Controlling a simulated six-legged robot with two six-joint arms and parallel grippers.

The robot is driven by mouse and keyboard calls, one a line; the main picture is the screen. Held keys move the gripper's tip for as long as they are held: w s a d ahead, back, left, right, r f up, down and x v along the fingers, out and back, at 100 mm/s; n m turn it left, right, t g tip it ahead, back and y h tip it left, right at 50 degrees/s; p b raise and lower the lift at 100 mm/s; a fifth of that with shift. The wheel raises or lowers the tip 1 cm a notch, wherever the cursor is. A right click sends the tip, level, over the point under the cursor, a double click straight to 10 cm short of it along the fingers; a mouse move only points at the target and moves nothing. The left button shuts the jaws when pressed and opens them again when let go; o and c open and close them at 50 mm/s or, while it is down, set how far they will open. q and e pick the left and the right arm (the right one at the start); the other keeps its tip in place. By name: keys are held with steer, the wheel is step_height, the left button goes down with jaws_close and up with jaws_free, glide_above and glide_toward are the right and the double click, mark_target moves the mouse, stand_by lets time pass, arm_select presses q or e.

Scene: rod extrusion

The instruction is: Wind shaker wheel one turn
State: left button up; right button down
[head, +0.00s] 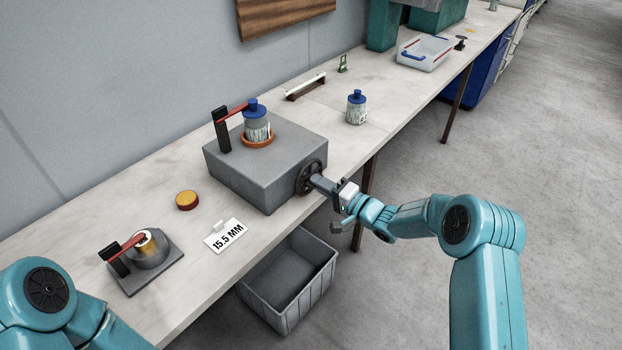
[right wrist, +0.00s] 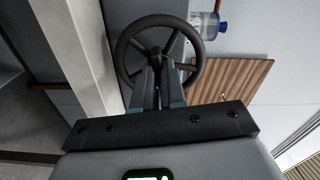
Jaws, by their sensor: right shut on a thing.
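The shaker is a grey box (head: 260,165) on the bench with a blue-capped bottle (head: 257,122) in an orange ring on top, under a red clamp arm (head: 232,111). Its dark spoked wheel (head: 311,176) is on the side facing the bench's front edge. My right gripper (head: 318,181) is at the wheel, shut on part of it. In the right wrist view the wheel (right wrist: 191,37) shows beyond the two fingers (right wrist: 158,85), which meet its lower part; the exact grip is partly hidden. My left arm shows at the lower left; its gripper is out of view.
A second clamp device (head: 148,252), an amber disc (head: 187,200) and a "15.5 MM" card (head: 227,235) are on the bench at left. Another blue-capped bottle (head: 356,107) stands behind. A grey bin (head: 290,285) is on the floor below. A clear tray (head: 425,53) is farther back.

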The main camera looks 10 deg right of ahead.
steer(key=shift+m, duration=1)
steer(key=shift+m+p, duration=0.5)
steer(key=shift+m, duration=0.5)
steer(key=shift+m, duration=1)
